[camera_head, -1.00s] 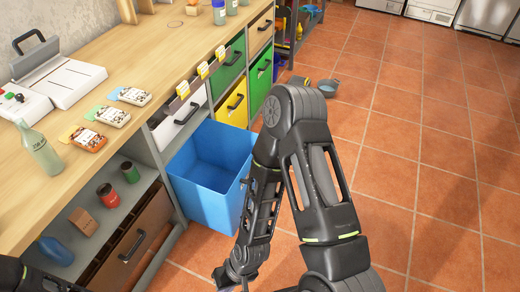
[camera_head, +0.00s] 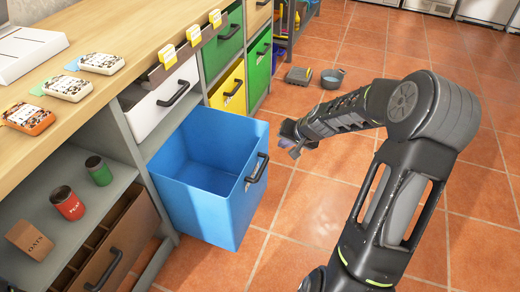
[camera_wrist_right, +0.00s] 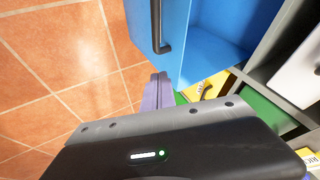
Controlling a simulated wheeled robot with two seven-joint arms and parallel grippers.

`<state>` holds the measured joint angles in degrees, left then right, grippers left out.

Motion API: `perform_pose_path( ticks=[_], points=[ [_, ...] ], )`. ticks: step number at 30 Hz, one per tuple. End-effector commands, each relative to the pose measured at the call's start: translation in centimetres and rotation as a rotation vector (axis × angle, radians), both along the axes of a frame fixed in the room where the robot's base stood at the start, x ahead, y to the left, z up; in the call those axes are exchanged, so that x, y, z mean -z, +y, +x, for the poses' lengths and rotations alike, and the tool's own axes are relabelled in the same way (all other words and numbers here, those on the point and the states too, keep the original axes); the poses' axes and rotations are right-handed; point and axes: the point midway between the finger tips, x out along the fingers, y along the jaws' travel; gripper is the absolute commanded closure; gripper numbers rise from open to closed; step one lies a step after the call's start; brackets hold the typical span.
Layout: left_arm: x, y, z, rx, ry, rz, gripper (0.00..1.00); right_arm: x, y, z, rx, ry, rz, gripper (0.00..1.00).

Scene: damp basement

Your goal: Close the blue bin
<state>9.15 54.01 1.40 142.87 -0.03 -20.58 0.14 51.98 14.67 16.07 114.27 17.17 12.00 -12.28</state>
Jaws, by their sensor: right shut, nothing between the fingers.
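The blue bin (camera_head: 205,200) is pulled out of its slot in the shelf unit, below the white bin. Its open top shows an empty inside. Its dark handle (camera_head: 257,168) is on the front face, toward the right. My right gripper (camera_head: 291,143) is shut and empty, just beyond the handle side of the bin, apart from it in the head view. In the right wrist view the shut purple-grey fingers (camera_wrist_right: 157,92) are close below the bin's front face (camera_wrist_right: 143,22) and handle (camera_wrist_right: 160,28). My left gripper is not in view.
White (camera_head: 162,100), yellow (camera_head: 229,88) and green (camera_head: 222,45) bins sit in the unit. A brown bin (camera_head: 120,245) is at lower left. The floor to the right is clear apart from my arm.

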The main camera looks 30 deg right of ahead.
Motion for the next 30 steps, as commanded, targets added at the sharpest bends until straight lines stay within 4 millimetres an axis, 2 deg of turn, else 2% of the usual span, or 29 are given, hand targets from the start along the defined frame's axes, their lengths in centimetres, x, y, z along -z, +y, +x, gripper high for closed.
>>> perform_pose_path(
  ticks=[1, 4, 17, 23, 30],
  points=[
    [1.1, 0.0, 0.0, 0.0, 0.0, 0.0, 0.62, 0.1, -1.2, -0.1, 0.016, -0.011, -0.011, 1.0],
    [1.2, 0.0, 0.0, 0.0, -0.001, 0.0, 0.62, -0.7, -2.1, -0.2, 0.026, -0.019, -0.017, 1.0],
    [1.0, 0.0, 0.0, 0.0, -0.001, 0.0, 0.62, -0.6, -2.1, 0.0, 0.025, -0.019, -0.016, 1.0],
    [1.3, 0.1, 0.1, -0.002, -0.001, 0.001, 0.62, 1.1, -2.0, 1.2, 0.024, -0.018, -0.014, 1.0],
    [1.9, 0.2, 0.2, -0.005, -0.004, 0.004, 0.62, 4.8, -2.2, 3.9, 0.022, -0.017, -0.014, 1.0]
  ],
)
